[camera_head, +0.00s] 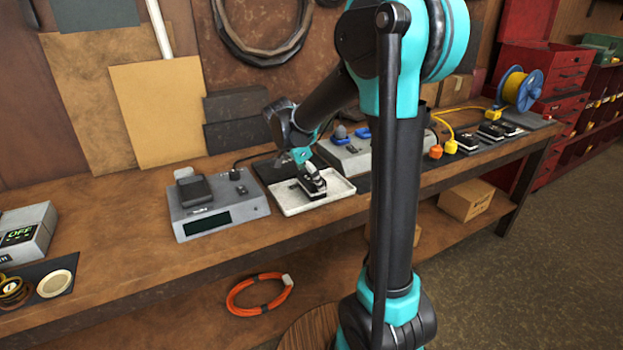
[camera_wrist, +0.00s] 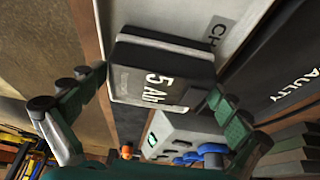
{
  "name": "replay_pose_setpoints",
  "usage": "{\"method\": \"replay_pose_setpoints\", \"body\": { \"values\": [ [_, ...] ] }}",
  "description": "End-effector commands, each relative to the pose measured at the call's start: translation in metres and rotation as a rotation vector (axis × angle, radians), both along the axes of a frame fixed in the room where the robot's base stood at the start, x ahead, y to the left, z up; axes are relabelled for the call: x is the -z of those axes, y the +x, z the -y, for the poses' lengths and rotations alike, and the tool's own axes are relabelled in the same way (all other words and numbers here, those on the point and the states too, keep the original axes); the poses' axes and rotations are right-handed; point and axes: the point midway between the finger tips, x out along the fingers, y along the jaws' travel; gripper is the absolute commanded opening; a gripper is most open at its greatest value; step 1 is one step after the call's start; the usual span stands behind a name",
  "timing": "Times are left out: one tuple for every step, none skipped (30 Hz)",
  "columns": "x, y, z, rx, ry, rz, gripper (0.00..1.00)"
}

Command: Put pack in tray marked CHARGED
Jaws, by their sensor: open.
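A dark battery pack (camera_wrist: 155,75) labelled "5 Ah" shows between my fingers in the wrist view. In the head view the pack (camera_head: 313,186) is over the white tray (camera_head: 291,206) and appears to rest in it. The tray (camera_wrist: 165,14) carries lettering in the wrist view of which only "CH" is readable. My gripper (camera_wrist: 155,90) is open, with a finger on either side of the pack; the right finger is close to it, and contact cannot be told. In the head view my gripper (camera_head: 304,160) is directly above the pack, partly hiding it.
A dark tray (camera_wrist: 290,70) marked "FAULTY" lies beside the white one. A grey charger (camera_head: 220,205) holding a black pack (camera_head: 194,191) stands to the left. Another grey unit (camera_head: 345,155) with blue parts stands to the right.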

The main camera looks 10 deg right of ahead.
Motion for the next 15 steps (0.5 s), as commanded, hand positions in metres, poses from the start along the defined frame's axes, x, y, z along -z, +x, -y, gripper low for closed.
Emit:
{"method": "replay_pose_setpoints", "body": {
  "values": [
    [-0.001,0.000,0.000,0.000,0.000,0.000,1.00],
    [-0.002,0.000,0.000,0.000,0.000,0.000,1.00],
    [-0.003,0.000,0.000,0.000,0.000,0.000,1.00],
    [-0.005,0.000,-0.001,-0.001,0.000,0.000,1.00],
    [-0.008,-0.001,-0.002,-0.001,0.000,0.000,1.00],
    [-0.013,-0.001,-0.004,-0.001,0.000,0.001,1.00],
    [-0.017,-0.002,-0.006,-0.001,0.000,0.001,1.00],
    [-0.022,-0.003,-0.008,-0.001,0.000,0.001,1.00],
    [-0.029,-0.004,-0.011,-0.001,0.000,0.001,1.00],
    [-0.035,-0.004,-0.013,-0.002,0.000,0.000,1.00],
    [-0.041,-0.005,-0.015,-0.002,0.000,0.000,1.00],
    [-0.049,-0.006,-0.018,-0.002,0.000,0.000,1.00],
    [-0.055,-0.007,-0.021,-0.002,0.000,0.000,1.00],
    [-0.061,-0.007,-0.023,-0.002,0.000,0.000,1.00],
    [-0.068,-0.009,-0.026,-0.002,0.000,0.000,1.00]
  ]
}}
